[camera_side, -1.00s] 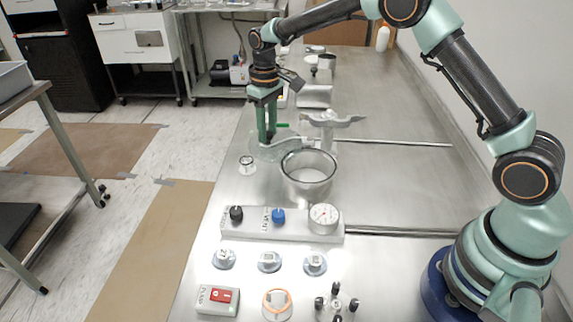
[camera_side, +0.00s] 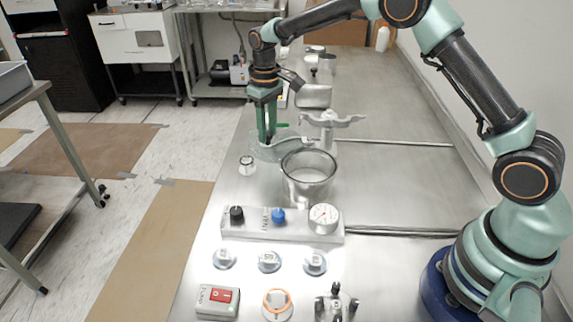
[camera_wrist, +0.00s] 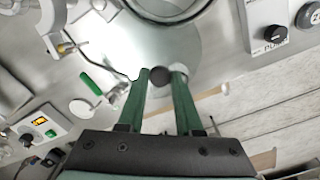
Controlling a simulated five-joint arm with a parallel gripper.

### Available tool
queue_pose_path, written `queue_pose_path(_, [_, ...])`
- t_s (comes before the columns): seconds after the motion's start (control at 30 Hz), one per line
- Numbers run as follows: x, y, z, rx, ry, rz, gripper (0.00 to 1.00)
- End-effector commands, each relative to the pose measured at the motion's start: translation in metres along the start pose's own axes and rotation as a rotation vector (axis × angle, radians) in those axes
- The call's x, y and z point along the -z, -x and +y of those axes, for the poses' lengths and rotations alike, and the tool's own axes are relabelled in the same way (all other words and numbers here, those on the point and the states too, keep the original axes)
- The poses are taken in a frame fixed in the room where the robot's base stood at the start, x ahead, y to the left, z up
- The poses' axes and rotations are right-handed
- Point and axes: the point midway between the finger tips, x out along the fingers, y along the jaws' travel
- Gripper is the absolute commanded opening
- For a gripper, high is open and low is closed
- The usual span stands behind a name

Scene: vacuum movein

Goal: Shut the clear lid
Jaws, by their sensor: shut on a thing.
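The clear lid (camera_side: 262,153) is a transparent disc beside the open metal chamber (camera_side: 308,190), at its far left side. It is not over the chamber's opening. In the wrist view the lid (camera_wrist: 185,45) shows as a faint round plate with a black knob (camera_wrist: 160,75). My gripper (camera_side: 267,141) points down at the lid. In the wrist view the green fingers (camera_wrist: 161,76) are on both sides of the black knob and shut on it. The chamber rim (camera_wrist: 165,15) shows at the top of the wrist view. The lid's exact tilt is hard to tell.
A metal stand with a lobed top (camera_side: 331,121) rises close behind the chamber. A green handle (camera_side: 282,125) is beside my fingers. A panel with knobs and a gauge (camera_side: 255,226) lies in front of the chamber. The bench right of the chamber is clear.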

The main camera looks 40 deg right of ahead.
Motion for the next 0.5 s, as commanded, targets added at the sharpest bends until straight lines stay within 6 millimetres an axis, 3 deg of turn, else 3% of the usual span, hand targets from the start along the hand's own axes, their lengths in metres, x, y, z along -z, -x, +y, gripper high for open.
queue_pose_path(0.5, [-0.007,0.002,-0.0075,0.0,0.096,0.002,0.0])
